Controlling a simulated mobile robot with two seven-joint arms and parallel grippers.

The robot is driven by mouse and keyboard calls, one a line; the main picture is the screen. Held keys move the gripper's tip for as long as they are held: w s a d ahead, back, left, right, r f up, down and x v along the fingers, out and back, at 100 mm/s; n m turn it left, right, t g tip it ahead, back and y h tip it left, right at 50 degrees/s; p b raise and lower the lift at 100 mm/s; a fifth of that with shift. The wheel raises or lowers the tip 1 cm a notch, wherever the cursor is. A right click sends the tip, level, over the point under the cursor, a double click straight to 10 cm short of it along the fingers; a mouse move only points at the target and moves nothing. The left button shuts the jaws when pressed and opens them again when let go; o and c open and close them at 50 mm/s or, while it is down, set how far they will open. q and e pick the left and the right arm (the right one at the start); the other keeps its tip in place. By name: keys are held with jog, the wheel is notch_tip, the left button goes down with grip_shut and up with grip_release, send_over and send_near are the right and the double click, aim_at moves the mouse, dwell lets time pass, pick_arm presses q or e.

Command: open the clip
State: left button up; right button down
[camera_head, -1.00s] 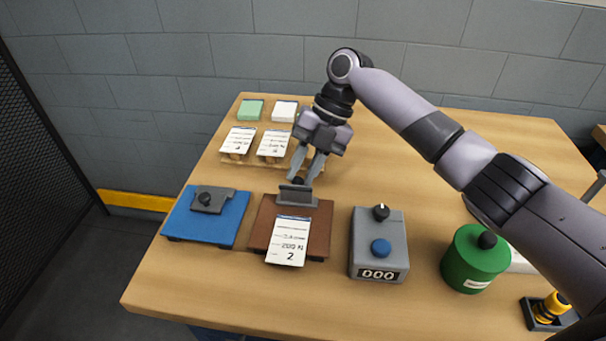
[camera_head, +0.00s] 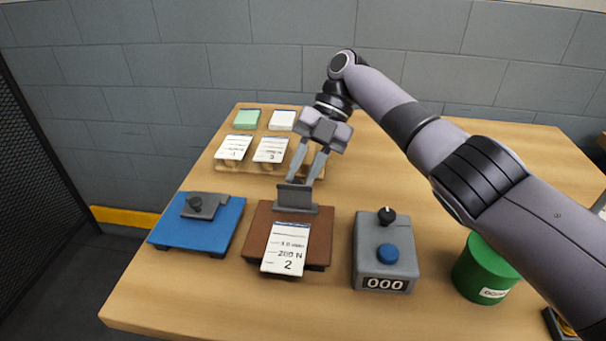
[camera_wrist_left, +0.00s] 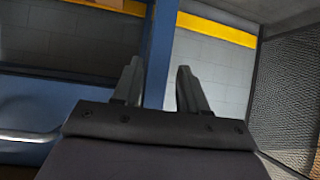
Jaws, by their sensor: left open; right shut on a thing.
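The clip (camera_head: 296,197) is a grey metal piece at the back edge of a brown board (camera_head: 262,232). My right gripper (camera_head: 303,181) is shut on the clip's upper part, and the clip's plate stands tilted up. The fingers partly hide the knob there. My left gripper (camera_wrist_left: 160,88) shows only in the left wrist view, open and empty, away from the table.
A blue board (camera_head: 200,232) with a grey clip stands left. A grey box (camera_head: 385,258) reading 000 and a green canister (camera_head: 484,270) stand right. Cards (camera_head: 270,149) on a wooden rack and green and white stacks are behind. Bare table lies between the rack and boards.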

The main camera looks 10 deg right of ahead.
jog(key=shift+f, duration=0.1)
dwell(0.4)
jog(key=c, duration=1)
grip_release()
jog(key=shift+r, duration=0.5)
notch_tip(320, 180, up, 19)
jog(key=p, duration=0.8)
